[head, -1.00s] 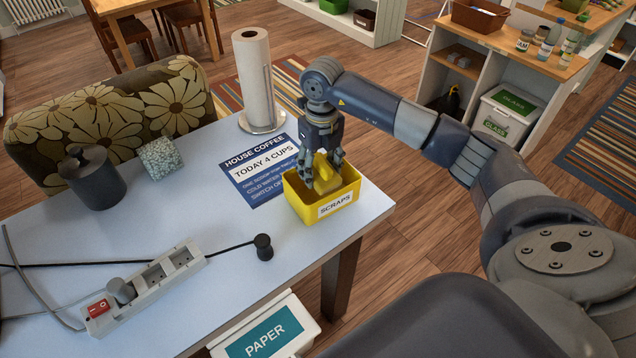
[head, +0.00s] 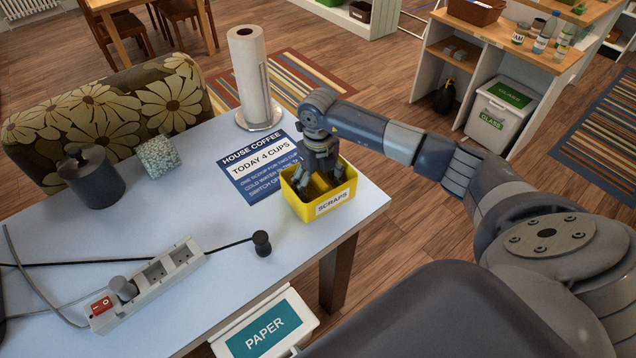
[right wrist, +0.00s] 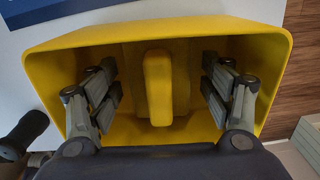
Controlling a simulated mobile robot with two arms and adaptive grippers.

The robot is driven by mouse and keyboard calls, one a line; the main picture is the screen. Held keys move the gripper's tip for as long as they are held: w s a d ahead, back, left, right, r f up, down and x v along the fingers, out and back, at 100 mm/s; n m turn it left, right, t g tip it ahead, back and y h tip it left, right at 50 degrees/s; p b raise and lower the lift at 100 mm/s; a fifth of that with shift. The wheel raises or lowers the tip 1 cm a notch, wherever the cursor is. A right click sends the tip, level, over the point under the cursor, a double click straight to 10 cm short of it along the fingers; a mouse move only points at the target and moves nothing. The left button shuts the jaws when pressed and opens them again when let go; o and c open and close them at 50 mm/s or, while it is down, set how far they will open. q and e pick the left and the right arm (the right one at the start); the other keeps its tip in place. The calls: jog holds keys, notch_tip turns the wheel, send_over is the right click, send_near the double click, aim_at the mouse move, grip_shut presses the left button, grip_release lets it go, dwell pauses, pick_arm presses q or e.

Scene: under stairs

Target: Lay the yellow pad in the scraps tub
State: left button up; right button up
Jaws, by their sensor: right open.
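The yellow scraps tub (head: 302,212) stands on the table near its right corner, with a SCRAPS label on its front. My right gripper (head: 321,184) reaches down into the tub from above. In the right wrist view the yellow pad (right wrist: 158,88) lies inside the tub (right wrist: 60,65), its raised grip bar between my fingers. The right gripper (right wrist: 160,90) is open, with a gap on each side of the bar. In the head view the pad is hidden by the gripper and tub walls. My left gripper is not in view.
A blue coffee sign (head: 255,168) lies behind the tub, and a paper towel roll (head: 250,75) stands beyond it. A power strip (head: 148,285), a small black cylinder (head: 262,243), a speckled cube (head: 158,157) and a dark weight (head: 92,178) are on the table.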

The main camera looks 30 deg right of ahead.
aim_at(318, 179)
jog(key=shift+r, duration=0.45)
notch_tip(318, 179, up, 10)
jog(key=b, duration=0.4)
jog(key=shift+r, duration=0.65)
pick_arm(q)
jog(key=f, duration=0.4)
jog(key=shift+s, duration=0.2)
